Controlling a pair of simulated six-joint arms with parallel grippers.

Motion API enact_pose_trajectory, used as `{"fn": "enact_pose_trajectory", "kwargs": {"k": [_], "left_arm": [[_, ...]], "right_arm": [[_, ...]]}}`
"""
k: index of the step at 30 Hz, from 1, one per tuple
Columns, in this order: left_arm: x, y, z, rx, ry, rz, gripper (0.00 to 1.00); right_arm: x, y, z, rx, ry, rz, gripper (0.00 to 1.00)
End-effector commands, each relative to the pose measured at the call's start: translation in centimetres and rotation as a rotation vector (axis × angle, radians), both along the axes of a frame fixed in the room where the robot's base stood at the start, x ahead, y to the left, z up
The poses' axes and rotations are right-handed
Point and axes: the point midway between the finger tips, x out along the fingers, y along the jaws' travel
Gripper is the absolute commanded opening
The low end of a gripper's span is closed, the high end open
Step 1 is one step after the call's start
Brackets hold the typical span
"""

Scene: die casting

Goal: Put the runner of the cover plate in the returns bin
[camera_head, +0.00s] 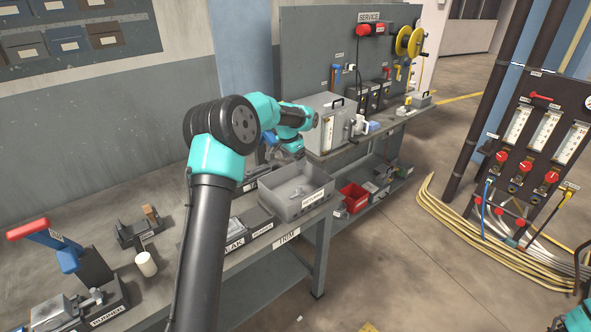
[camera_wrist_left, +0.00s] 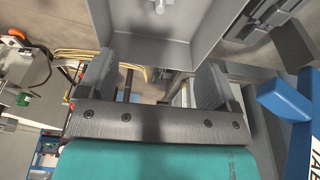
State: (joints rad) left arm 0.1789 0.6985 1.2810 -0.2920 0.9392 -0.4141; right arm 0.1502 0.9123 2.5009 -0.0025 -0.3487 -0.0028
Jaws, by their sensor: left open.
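The grey open-topped bin (camera_head: 318,203) stands on the trim bench, with a front label too small to read surely. A small grey metal piece (camera_head: 297,192) lies inside it; I cannot tell if it is the runner. In the left wrist view the bin (camera_wrist_left: 120,22) fills the top, with a grey piece (camera_wrist_left: 160,5) in it. My left gripper (camera_wrist_left: 155,82) is open with nothing between its fingers, beside the bin. In the head view my left gripper (camera_head: 272,155) is small and partly hidden behind its wrist, at the bin's far left. My right gripper is out of view.
A press with a red-tipped blue lever (camera_head: 40,232) and a fixture with grey metal parts (camera_head: 60,312) stand at the left. A white cylinder (camera_head: 146,264) stands near them. A grey machine box (camera_head: 330,118) stands behind the bin. A red bin (camera_head: 354,197) sits on the lower shelf.

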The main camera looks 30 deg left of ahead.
Motion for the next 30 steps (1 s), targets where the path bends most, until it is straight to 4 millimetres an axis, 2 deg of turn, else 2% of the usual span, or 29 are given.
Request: {"fn": "enact_pose_trajectory", "kwargs": {"k": [3, 10, 26, 30], "left_arm": [[-0.4, 0.2, 2.3, 0.001, -0.003, 0.001, 0.84], [-0.9, 0.4, 4.8, 0.001, 0.000, 0.001, 0.84], [-1.0, 0.4, 5.1, 0.000, 0.000, 0.001, 0.84], [-1.0, -0.1, 4.4, -0.009, 0.001, 0.004, 0.84]], "right_arm": [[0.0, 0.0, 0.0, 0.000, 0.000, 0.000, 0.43], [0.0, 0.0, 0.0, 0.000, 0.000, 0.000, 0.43], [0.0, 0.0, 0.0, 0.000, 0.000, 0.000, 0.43], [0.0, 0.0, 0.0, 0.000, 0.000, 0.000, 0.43]]}}
